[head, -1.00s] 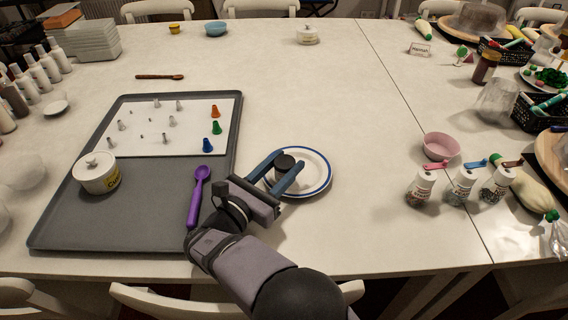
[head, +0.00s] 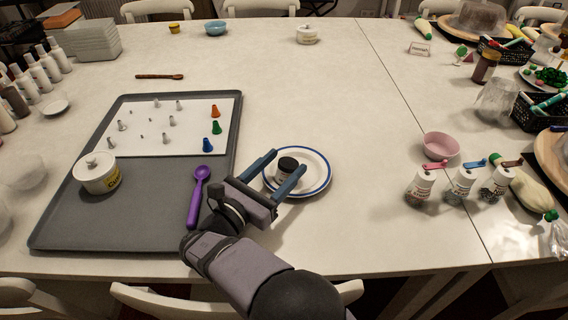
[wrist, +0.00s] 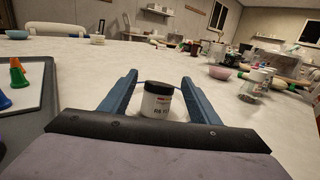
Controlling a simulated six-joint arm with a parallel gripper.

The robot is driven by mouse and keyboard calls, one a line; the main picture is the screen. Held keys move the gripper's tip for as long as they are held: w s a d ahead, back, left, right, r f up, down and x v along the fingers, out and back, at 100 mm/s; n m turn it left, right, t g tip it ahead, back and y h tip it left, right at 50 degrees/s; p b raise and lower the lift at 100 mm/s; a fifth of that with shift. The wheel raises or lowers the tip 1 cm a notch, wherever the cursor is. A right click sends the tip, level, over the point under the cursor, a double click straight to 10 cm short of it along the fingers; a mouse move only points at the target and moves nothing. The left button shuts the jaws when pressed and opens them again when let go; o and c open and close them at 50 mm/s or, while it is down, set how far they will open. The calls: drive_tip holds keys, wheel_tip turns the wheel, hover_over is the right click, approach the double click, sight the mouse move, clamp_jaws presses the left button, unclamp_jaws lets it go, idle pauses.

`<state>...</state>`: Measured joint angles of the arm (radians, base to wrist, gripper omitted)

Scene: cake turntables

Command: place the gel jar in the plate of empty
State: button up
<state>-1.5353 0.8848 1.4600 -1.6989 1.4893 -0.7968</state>
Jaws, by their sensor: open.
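The gel jar (head: 287,168) is small, with a black lid and a pale labelled body. It stands upright on the white plate with a blue rim (head: 318,187). My gripper (head: 283,172) is open, with one blue finger on each side of the jar in the head view. In the wrist view the jar (wrist: 157,99) stands between and a little beyond the spread fingers (wrist: 160,80), with gaps on both sides. Most of the plate is hidden in the wrist view.
A grey tray (head: 60,215) with piping tips, a lidded sugar pot (head: 97,173) and a purple scoop (head: 199,190) lies at left. A pink bowl (head: 440,146) and several sprinkle shakers (head: 461,186) stand at right. The table behind the plate is clear.

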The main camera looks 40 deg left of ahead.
drive_tip(key=shift+s, duration=0.95)
wheel_tip(320, 180, up, 7)
drive_tip(key=shift+p, duration=0.35)
drive_tip(key=shift+d+r, duration=0.1)
